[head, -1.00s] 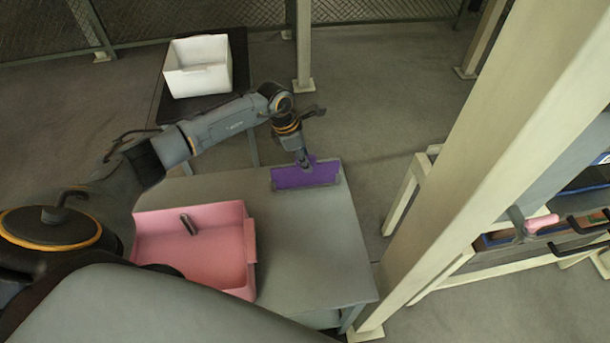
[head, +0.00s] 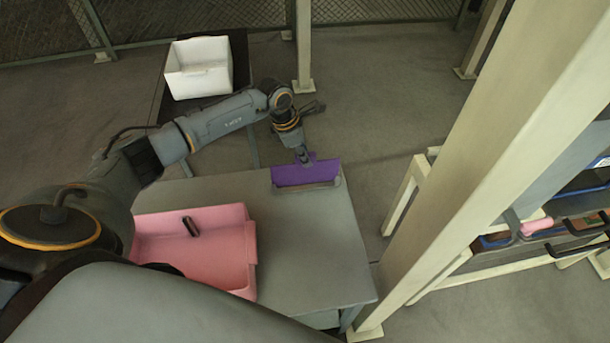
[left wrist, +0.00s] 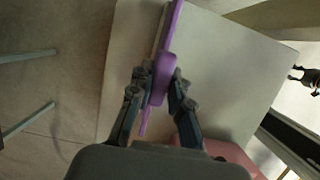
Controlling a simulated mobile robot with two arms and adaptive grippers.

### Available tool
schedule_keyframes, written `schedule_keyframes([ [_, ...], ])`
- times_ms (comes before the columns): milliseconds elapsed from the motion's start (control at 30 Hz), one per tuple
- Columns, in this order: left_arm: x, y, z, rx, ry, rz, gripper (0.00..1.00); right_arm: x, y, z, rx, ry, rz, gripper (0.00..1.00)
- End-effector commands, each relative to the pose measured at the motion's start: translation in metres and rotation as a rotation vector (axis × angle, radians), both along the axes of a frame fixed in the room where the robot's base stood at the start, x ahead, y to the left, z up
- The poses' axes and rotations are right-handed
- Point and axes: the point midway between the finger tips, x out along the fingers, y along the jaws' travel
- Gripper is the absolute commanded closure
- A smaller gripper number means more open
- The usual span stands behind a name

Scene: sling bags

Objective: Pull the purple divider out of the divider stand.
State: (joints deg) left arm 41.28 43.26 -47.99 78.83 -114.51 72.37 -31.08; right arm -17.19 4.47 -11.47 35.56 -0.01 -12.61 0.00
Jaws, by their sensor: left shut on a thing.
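The purple divider (head: 305,173) is upright near the far edge of the grey table. Its low divider stand (head: 310,187) shows as a thin brownish-grey strip right below it; I cannot tell if the divider's lower edge is still inside. My left gripper (head: 302,156) is shut on the divider's top from above. In the left wrist view, the fingers of the left gripper (left wrist: 160,78) close on both sides of a thicker purple part of the divider (left wrist: 160,80). My right gripper is not seen in the head view.
A pink open bin (head: 240,262) with a small dark handle-like piece stands on the table (head: 315,250) at the left. A white bin (head: 200,75) is behind. A pale post (head: 480,170) rises at the right, near a rack with trays. The table's right part is bare.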

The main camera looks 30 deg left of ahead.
Motion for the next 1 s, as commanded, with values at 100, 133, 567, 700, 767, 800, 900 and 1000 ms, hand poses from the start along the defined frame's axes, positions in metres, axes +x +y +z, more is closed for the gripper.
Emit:
schedule_keyframes([
  [100,0.000,0.000,0.007,0.000,-0.001,0.000,1.00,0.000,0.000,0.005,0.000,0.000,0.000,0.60],
  [133,0.000,0.000,0.008,0.000,-0.001,0.000,1.00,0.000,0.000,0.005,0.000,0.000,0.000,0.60],
  [567,0.000,0.000,0.025,0.000,-0.001,0.001,1.00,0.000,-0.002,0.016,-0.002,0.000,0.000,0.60],
  [700,0.000,0.000,0.031,0.000,-0.001,0.000,1.00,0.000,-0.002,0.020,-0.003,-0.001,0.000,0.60],
  [767,0.000,0.000,0.033,0.000,-0.001,0.000,1.00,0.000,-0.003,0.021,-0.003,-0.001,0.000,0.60],
  [800,0.000,0.000,0.035,0.000,-0.001,0.000,1.00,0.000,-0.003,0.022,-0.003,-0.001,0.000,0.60],
  [900,0.000,0.000,0.039,0.000,-0.001,0.000,1.00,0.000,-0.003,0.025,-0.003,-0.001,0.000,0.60],
  [1000,0.000,0.000,0.043,0.000,-0.001,0.000,1.00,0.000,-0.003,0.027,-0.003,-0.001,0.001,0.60],
])
